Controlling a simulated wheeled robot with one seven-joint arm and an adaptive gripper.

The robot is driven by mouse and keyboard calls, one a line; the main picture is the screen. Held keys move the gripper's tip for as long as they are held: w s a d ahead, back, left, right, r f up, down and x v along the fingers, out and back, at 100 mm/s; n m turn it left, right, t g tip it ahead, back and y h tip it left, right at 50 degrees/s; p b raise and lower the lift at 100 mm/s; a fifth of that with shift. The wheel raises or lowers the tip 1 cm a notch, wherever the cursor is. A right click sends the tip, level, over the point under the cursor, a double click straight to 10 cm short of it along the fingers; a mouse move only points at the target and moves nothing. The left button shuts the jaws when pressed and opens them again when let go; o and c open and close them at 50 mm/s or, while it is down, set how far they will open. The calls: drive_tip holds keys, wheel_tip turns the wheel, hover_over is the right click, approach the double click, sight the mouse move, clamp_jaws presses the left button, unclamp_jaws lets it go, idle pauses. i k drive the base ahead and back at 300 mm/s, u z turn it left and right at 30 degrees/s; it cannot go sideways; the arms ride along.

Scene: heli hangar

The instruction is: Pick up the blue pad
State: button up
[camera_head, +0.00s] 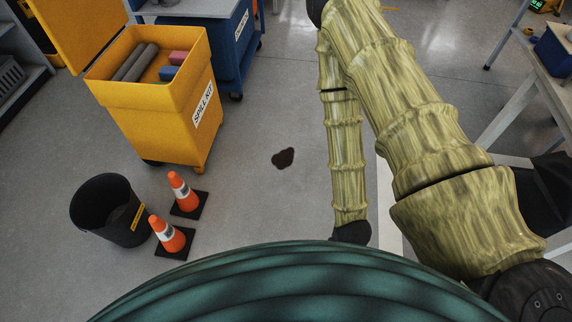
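A small blue pad (168,73) lies inside the open yellow spill kit bin (145,97), near a red-pink block (178,58) and grey rolls (136,62). The bin is at the upper left with its lid raised. My arm, in a yellowish ribbed sleeve, rises at the right and folds back down. Its forearm ends in a black part at the lower middle, well right of the bin. My gripper itself does not show; the teal body at the bottom hides what lies beyond.
Two orange cones (173,236) and a black bucket (108,210) stand in front of the bin. A dark stain (283,158) marks the open grey floor in the middle. A blue cart (231,50) stands behind; a workbench (545,82) is at the right.

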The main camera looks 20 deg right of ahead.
sight(167, 73)
drive_tip(key=u, duration=0.1)
drive_tip(key=k, duration=0.4)
drive_tip(key=z, duration=0.55)
drive_tip(key=i, duration=0.85)
drive_tip(key=u, duration=0.8)
drive_tip(key=i, duration=0.7)
drive_tip(key=u, duration=0.75)
